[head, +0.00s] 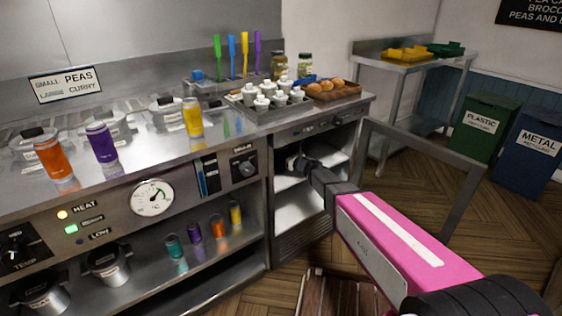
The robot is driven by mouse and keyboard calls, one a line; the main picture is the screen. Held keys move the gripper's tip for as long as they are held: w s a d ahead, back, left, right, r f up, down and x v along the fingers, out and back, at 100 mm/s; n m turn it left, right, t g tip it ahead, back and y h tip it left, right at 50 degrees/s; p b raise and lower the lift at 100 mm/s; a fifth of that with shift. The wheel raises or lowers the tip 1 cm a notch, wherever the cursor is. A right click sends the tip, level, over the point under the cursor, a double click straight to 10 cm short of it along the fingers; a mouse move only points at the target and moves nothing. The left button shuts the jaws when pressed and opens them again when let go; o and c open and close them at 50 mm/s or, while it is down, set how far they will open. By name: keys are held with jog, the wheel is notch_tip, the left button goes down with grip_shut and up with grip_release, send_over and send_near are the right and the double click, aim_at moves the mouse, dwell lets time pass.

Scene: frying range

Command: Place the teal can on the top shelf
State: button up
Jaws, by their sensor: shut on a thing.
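My gripper (294,162) reaches into the open cabinet below the right end of the counter, by its upper shelf (337,157). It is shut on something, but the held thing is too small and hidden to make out. A small teal can (174,246) stands upright on the open shelf under the left counter, in a row with a purple can (194,232), an orange can (218,226) and a yellow can (236,215). No large teal can shows on the counter. The cabinet's lower shelf (297,207) is white and looks bare where visible.
The open door frame (462,199) stands right of my arm. On the counter are large orange (53,161), purple (101,145) and yellow (193,118) cans, and a tray of white cups (265,98). A wooden crate (335,295) is on the floor.

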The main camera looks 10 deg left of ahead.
jog(key=shift+w+a, duration=0.2)
jog(key=shift+a, duration=0.05)
jog(key=f, duration=0.2)
jog(key=shift+w+a+f, duration=0.2)
jog(key=shift+a+f, duration=0.1)
jog(key=shift+f, duration=0.4)
jog(key=shift+f, duration=0.1)
jog(key=o, duration=1.1)
jog(key=shift+s, duration=0.1)
jog(key=shift+d, duration=0.1)
jog(key=v, duration=1.2)
